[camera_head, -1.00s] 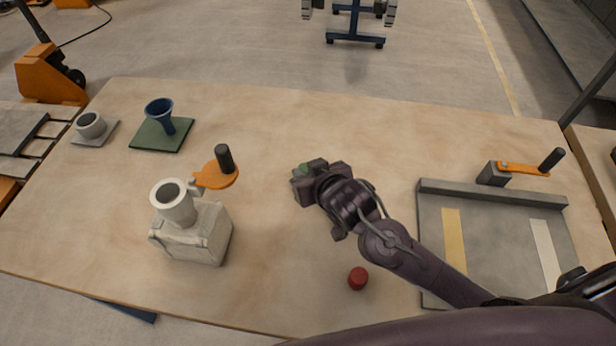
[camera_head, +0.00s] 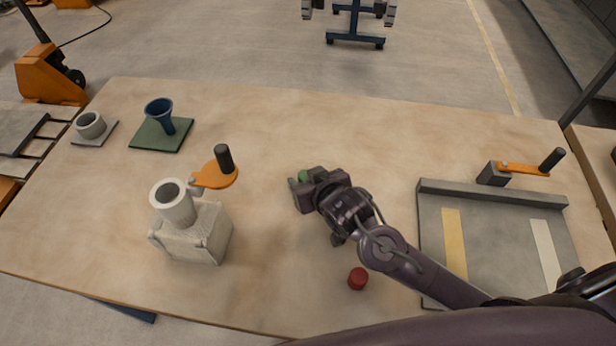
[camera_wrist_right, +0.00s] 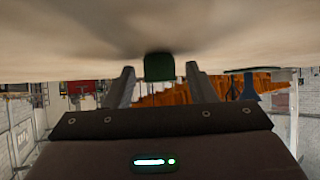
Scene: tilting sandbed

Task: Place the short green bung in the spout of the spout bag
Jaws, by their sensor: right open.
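The green bung (camera_head: 303,176) stands on the middle of the table, partly hidden by my right gripper (camera_head: 298,188). In the right wrist view the bung (camera_wrist_right: 159,67) shows between the two open fingertips (camera_wrist_right: 160,74), with a gap on each side. The beige spout bag (camera_head: 208,232) stands on the left of the table, well to the left of the gripper. Its wide spout (camera_head: 172,190) points up with an open, empty-looking mouth. My left gripper is out of view.
A red bung (camera_head: 358,278) stands near the table's front. An orange piece with a black handle (camera_head: 224,160) sits beside the spout. A blue funnel (camera_head: 160,112) on a green mat and a grey cup (camera_head: 90,125) are at back left. A grey tray (camera_head: 490,240) lies right.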

